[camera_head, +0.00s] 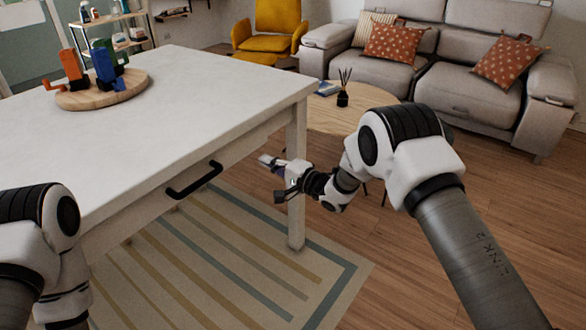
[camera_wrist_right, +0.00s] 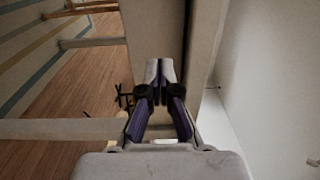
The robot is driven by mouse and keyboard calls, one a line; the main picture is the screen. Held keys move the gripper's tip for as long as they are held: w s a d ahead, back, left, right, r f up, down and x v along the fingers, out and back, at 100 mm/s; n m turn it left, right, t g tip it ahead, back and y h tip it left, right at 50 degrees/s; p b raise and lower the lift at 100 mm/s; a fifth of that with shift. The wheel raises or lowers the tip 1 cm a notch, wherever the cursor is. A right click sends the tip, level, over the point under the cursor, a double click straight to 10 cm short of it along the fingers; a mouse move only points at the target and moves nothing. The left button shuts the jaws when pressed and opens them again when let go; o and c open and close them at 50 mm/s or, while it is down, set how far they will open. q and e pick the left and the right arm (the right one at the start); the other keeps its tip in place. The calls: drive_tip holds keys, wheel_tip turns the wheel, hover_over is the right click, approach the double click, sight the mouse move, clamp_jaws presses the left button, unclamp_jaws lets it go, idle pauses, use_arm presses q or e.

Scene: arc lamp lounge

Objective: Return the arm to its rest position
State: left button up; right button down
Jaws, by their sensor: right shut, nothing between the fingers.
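My right arm comes in from the right in the head view, bent at the elbow. Its gripper (camera_head: 270,162) is beside the front right corner of the white table, close to the table leg and below the tabletop's edge. In the right wrist view the right gripper (camera_wrist_right: 159,68) has its two fingers together with nothing between them. I cannot tell from these views whether it touches the table. Part of my left arm shows at the lower left of the head view. Its gripper is out of the frame.
The white table (camera_head: 190,95) has a drawer with a black handle (camera_head: 194,180). A round wooden board (camera_head: 104,92) on it holds coloured items. A striped rug (camera_head: 215,262) lies below. A round coffee table (camera_head: 350,118) and a grey sofa (camera_head: 445,70) stand behind.

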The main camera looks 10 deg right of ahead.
drive_tip(key=s+d+f+m+g+h+p, duration=0.1)
drive_tip(key=s+d+f+g+h+p, duration=0.25)
drive_tip(key=s, duration=0.55)
drive_tip(key=s+d+f+g+h+p, duration=0.1)
drive_tip(key=s+d+f+h+p, duration=0.1)
drive_tip(key=s+f+p, duration=0.35)
drive_tip(key=s+d+f+m+g+h+p, duration=0.1)
drive_tip(key=s+d+f+g+h+p, duration=0.15)
drive_tip(key=s+f, duration=0.65)
use_arm(q)
wheel_tip(320, 180, up, 10)
drive_tip(key=shift+w+a+r, duration=0.25)
drive_tip(key=shift+a, duration=0.05)
use_arm(e)
drive_tip(key=s+d+n+g+h, duration=0.1)
drive_tip(key=s+d+n+g, duration=0.1)
drive_tip(key=s, duration=0.6)
drive_tip(key=s+d+r+n+g+h, duration=0.1)
drive_tip(key=s+d+n+g, duration=0.1)
drive_tip(key=s+n, duration=0.3)
drive_tip(key=s+d+n+g+h, duration=0.1)
drive_tip(key=s+d+n+g, duration=0.1)
drive_tip(key=s, duration=1.1)
drive_tip(key=shift+d+r+n+g+h, duration=0.3)
drive_tip(key=shift+d+r+n+g, duration=0.15)
drive_tip(key=shift+n, duration=0.75)
